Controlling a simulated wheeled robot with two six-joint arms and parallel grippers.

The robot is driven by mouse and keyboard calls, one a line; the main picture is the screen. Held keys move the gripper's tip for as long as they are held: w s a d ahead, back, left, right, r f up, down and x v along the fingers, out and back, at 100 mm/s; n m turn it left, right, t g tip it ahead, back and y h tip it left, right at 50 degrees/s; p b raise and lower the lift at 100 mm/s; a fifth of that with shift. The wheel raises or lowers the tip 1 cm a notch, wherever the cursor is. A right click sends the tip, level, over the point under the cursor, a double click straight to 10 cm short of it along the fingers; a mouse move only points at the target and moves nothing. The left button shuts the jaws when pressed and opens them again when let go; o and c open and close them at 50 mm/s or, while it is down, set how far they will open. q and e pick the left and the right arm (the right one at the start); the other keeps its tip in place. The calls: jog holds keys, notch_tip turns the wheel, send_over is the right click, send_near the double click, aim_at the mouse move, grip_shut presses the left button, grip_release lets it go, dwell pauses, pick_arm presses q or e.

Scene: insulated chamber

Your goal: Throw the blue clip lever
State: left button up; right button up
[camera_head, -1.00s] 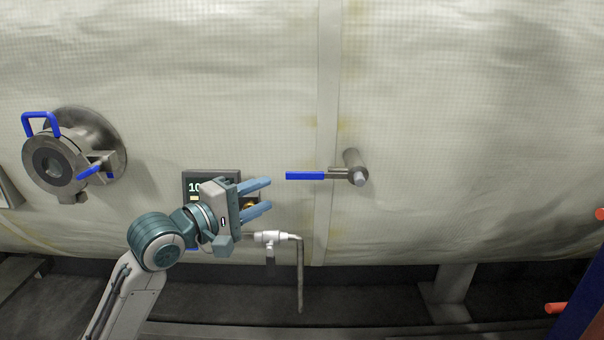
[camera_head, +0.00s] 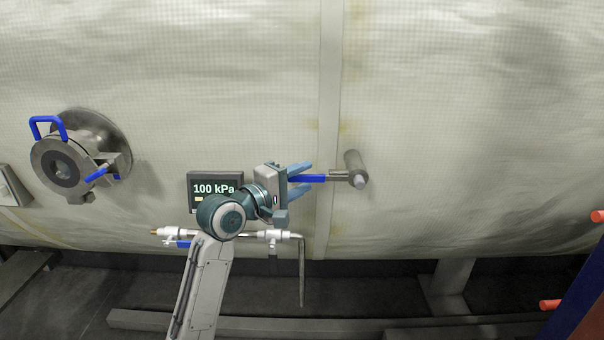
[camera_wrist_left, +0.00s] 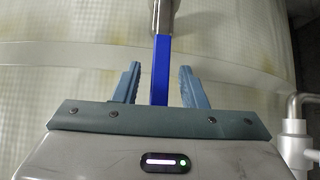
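A blue lever (camera_head: 314,178) sticks out level to the left from a metal stub on the chamber wall. My left gripper (camera_head: 303,177) is open around its free end. In the left wrist view, the blue lever (camera_wrist_left: 161,68) lies between the two spread fingers (camera_wrist_left: 160,80), with gaps on both sides. A second, short blue lever (camera_head: 97,174) sits on the clamp of the round port (camera_head: 61,164) at the left, away from my gripper. My right gripper is not in view.
A pressure display (camera_head: 216,187) reading 100 kPa is behind my left arm. Thin piping (camera_head: 301,262) with a small blue valve handle runs below it. A blue loop handle (camera_head: 47,125) tops the port. Orange pegs (camera_head: 597,216) stand at the far right. Wall right of the stub is clear.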

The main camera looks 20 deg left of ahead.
pick_arm(q)
jog(key=shift+w, duration=0.25)
grip_shut()
jog(key=shift+f, duration=0.1)
